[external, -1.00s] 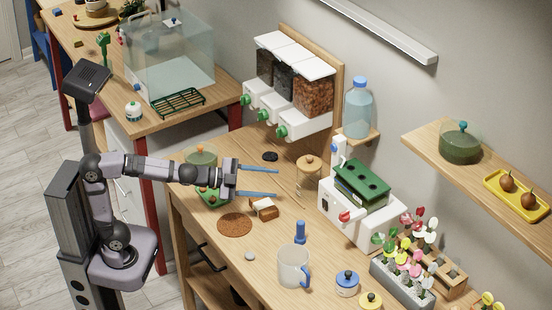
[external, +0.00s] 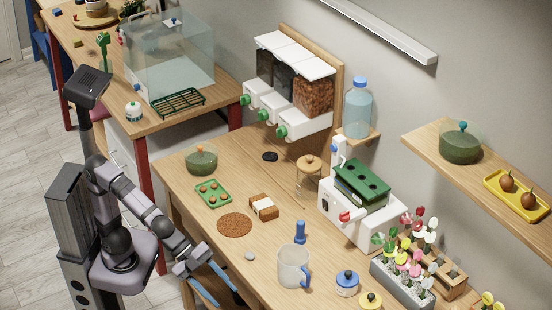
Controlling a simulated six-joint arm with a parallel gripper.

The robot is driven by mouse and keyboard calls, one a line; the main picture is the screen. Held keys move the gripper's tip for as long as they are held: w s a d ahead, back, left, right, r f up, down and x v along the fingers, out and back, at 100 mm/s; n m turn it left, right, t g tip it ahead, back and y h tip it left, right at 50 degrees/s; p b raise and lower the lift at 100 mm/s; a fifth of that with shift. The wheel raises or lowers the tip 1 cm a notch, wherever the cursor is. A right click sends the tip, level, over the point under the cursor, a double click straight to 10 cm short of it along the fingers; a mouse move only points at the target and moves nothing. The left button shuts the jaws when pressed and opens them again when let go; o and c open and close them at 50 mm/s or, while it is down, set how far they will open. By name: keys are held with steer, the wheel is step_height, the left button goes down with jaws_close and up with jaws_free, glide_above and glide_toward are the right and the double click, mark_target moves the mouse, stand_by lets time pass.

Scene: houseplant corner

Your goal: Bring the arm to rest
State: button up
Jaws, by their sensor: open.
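My gripper (external: 208,279) is in the external view at the lower middle. It hangs low beside the front edge of the wooden table (external: 245,157), with the arm folded down from my base. Its two blue fingers are spread apart with nothing between them. It is clear of the things on the table.
Near the front edge lie a brown round mat (external: 235,225), a green tray (external: 225,204) of small round things, a brown and white block (external: 263,207) and a grey pebble (external: 249,256). A clear mug (external: 293,268) stands to the right. A green lidded pot (external: 201,160) stands farther back.

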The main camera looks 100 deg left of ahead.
steer(key=s+a+f+n+g+y, duration=0.2)
steer(key=s+a+f+n+g, duration=0.15)
steer(key=s+a+f, duration=0.35)
steer(key=s+a+f+n+g+y, duration=0.1)
steer(key=s+a+f+n+g, duration=0.1)
steer(key=a+f+n, duration=0.45)
steer(key=s+a+f+n+g+p, duration=0.1)
steer(key=s+a+f+g+p, duration=0.15)
steer(key=s, duration=0.35)
steer(key=s+a+f+n+g+p, duration=0.1)
steer(key=s+a+f+g+p, duration=0.1)
steer(key=s+a+f, duration=0.3)
step_height(320, 180, up, 27)
steer(key=d+p, duration=0.1)
steer(key=p, duration=2.4)
steer(key=shift+s+d+r+y, duration=0.15)
steer(key=shift+s+r+y, duration=0.1)
steer(key=shift+y, duration=0.15)
steer(key=shift+f, duration=0.1)
